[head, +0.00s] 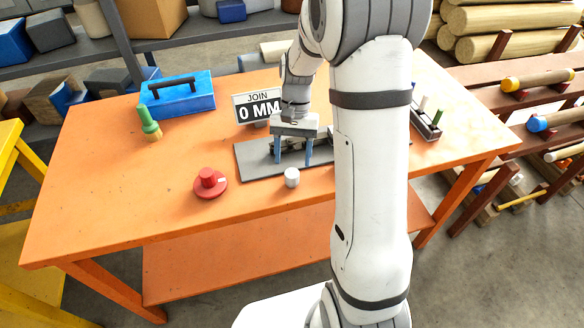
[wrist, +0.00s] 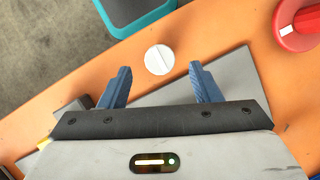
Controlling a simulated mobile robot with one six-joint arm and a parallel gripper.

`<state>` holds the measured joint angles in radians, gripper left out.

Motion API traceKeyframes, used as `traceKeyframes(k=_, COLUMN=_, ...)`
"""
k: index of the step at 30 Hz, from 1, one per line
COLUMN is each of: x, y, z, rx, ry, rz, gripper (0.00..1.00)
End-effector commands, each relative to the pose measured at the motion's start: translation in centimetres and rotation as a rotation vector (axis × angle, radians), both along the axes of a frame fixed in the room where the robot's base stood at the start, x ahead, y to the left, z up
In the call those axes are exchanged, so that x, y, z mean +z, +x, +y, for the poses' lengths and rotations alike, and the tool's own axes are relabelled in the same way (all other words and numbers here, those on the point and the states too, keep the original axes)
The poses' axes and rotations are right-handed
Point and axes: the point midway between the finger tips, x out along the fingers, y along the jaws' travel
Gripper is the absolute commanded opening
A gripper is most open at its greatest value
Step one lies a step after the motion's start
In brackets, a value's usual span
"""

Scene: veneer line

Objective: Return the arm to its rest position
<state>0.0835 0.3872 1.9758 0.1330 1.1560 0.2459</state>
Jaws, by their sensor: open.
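My gripper (head: 293,151) hangs over the grey plate (head: 247,160) on the orange table (head: 100,180), its two blue fingers pointing down. In the wrist view my gripper (wrist: 161,86) has its fingers wide apart with nothing between them. A small white cylinder (head: 292,177) stands on the table just in front of the plate. In the wrist view the white cylinder (wrist: 158,60) has a line across its top and lies beyond the fingertips. My arm hides part of the plate and what is on it.
A red knob (head: 209,183) sits left of the cylinder. A sign (head: 257,106) reading "JOIN 0 MM" stands behind the plate. A blue toolbox (head: 178,96) and a green-and-yellow piece (head: 149,124) stand at the left. A dark tray (head: 426,127) lies at the right. The table's front left is clear.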

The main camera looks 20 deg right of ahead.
Motion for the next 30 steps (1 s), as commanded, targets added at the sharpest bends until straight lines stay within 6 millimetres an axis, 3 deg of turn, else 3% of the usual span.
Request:
traceKeyframes(k=6, x=1.9, y=0.8, z=-0.4, rx=-0.001, ry=0.000, rz=0.000, gripper=0.57)
traceKeyframes(k=22, x=2.2, y=0.8, z=-0.4, rx=0.001, ry=0.000, rz=-0.002, gripper=0.57)
traceKeyframes(k=26, x=3.5, y=-0.1, z=-0.2, rx=0.022, ry=-0.005, rz=-0.041, gripper=0.57)
traceKeyframes(k=30, x=6.2, y=-2.4, z=0.1, rx=0.078, ry=-0.020, rz=-0.139, gripper=0.57)
